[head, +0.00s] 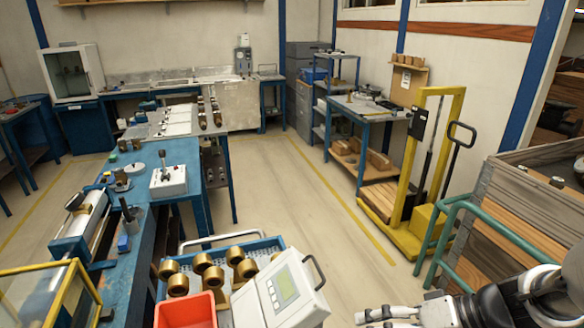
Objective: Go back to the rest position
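My gripper (374,317) is at the bottom edge of the head view, right of centre. Its metal fingers point left and are partly cut off by the frame edge, so I cannot tell how far apart they are. No object shows between the visible parts. My black and white arm comes in from the bottom right corner. The gripper appears just right of a white meter device (281,290) with a small display, apart from it in the picture.
A blue crate (262,243) with brass fittings (210,273) and a red bin (186,311) stand front centre. A blue testbench (180,155) runs along the left. A yellow lift (411,180), green rail (440,235) and wooden crate (525,205) are right. The middle floor is clear.

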